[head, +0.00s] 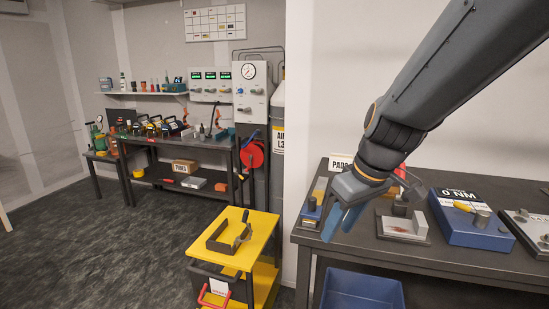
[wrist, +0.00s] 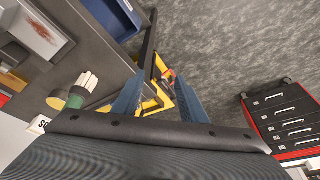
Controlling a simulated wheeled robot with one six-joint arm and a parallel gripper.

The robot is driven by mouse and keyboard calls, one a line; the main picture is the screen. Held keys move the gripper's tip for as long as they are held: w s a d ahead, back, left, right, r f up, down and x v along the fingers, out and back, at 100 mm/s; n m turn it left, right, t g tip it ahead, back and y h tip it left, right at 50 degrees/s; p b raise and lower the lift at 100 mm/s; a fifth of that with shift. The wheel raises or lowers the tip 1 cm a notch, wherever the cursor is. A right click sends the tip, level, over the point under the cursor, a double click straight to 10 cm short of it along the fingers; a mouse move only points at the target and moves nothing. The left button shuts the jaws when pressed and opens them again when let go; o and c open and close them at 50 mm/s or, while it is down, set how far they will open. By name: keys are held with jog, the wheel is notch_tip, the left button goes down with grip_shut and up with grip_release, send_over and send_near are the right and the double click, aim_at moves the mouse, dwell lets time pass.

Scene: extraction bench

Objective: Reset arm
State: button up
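My arm reaches in from the upper right of the head view, angled down to the left. My gripper (head: 340,226) hangs at its end, fingers pointing down, in front of the left end of the dark bench (head: 455,262). In the wrist view the two blue fingers of my gripper (wrist: 160,82) stand apart. I see nothing held between them, only the floor and part of the yellow cart (wrist: 160,95) beyond. The yellow cart also shows in the head view (head: 262,232), left of my gripper. My gripper hides a little of the bench's left end.
On the bench stand a blue box marked 0 NM (head: 455,232), a grey plate with a block (head: 405,228) and a panel at the right edge. A blue bin (head: 362,290) is below. A red-and-black drawer cabinet (wrist: 283,115) stands on the floor. Carpet at left is clear.

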jog(key=s+d+f+m+g+h, duration=0.2)
jog(key=s+d+f+m, duration=0.3)
jog(key=s+f, duration=0.4)
notch_tip(320, 180, down, 3)
jog(key=shift+s+d+r+m, duration=0.15)
jog(key=shift+s+m, duration=0.25)
jog(key=shift+m, duration=0.3)
